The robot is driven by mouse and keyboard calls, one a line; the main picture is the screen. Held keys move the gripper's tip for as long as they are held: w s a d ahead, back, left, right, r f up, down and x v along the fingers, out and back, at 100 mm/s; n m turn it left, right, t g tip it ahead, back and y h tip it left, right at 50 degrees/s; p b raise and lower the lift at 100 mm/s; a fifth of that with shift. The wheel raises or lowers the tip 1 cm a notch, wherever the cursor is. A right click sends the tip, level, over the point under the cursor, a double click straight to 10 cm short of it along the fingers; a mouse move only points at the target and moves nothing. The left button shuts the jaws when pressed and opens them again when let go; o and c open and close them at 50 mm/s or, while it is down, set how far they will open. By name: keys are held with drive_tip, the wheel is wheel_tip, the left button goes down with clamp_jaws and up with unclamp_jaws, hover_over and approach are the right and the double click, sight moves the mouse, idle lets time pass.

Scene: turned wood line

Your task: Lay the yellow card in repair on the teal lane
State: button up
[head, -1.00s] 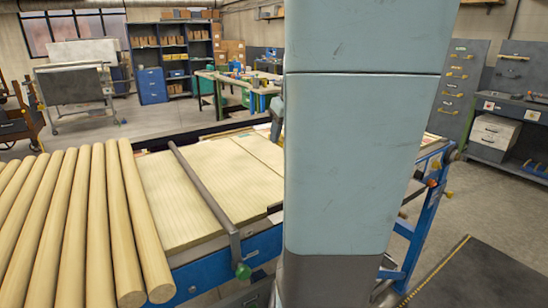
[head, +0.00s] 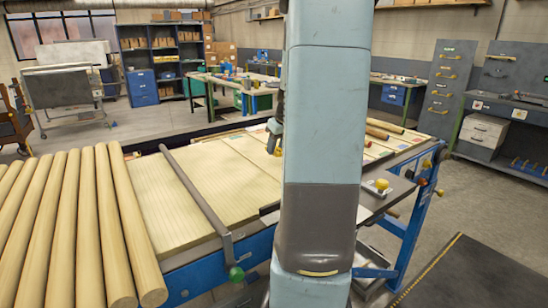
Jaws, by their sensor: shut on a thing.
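My arm fills the middle of the head view and hides part of the bench. My gripper (head: 274,142) shows just left of the arm, small and partly hidden, low over the far part of the pale wood bench. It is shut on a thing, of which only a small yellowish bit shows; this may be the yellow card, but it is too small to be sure. A small teal-green patch (head: 235,138) lies on the bench left of my gripper; I cannot tell whether it is the teal lane. No other yellow card shows clearly.
Several round wood poles (head: 85,225) lie at the left front. A grey bar (head: 200,200) crosses the pale bench boards (head: 165,205). A yellow knob (head: 381,184) sits on a grey plate at right. More turned wood (head: 385,127) lies at the far right of the bench.

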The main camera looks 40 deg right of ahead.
drive_tip(key=shift+w+d+f, duration=0.3)
drive_tip(key=shift+f, duration=1.7)
drive_tip(key=o, duration=1)
